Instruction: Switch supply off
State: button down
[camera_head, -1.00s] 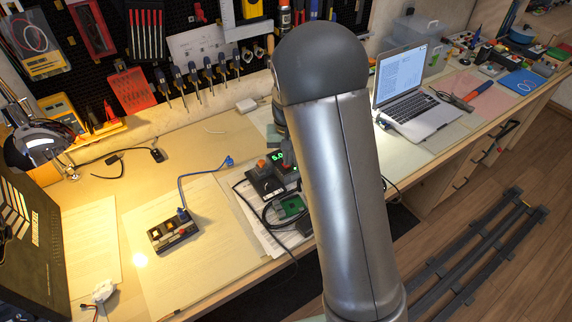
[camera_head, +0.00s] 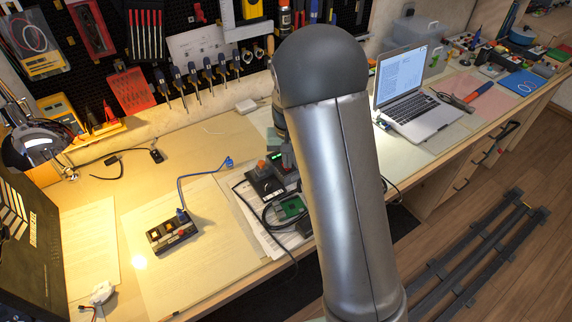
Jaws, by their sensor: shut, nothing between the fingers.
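The supply (camera_head: 264,184), a dark box with an orange part (camera_head: 261,165) on it and a small green-lit display (camera_head: 275,157), stands on the bench left of my arm. My gripper (camera_head: 287,156) shows only as a small grey piece beside the arm, at the right of the display, and covers part of it. It looks shut and holds nothing that I can see. My arm hides the supply's right side and most of the gripper. I cannot tell whether the gripper touches the supply or how its switch is set.
A black control box (camera_head: 172,232) with a blue cable (camera_head: 181,190) lies on paper at left. Black cables and a green circuit board (camera_head: 292,206) lie in front of the supply. A laptop (camera_head: 412,98) is at right. Tools hang on the pegboard behind.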

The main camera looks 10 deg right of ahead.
notch_tip(320, 180, up, 7)
jog(key=p, duration=0.4)
jog(key=shift+f, duration=0.1)
dwell(0.6)
jog(key=s+r+n, duration=0.1)
jog(key=s+r, duration=0.3)
jog(key=s, duration=1)
jog(key=s+r+n, duration=0.1)
jog(key=s+r, duration=0.3)
jog(key=s, duration=1)
jog(key=shift+s+a+r, duration=0.2)
jog(key=shift+s, duration=0.05)
jog(key=shift+t, duration=0.3)
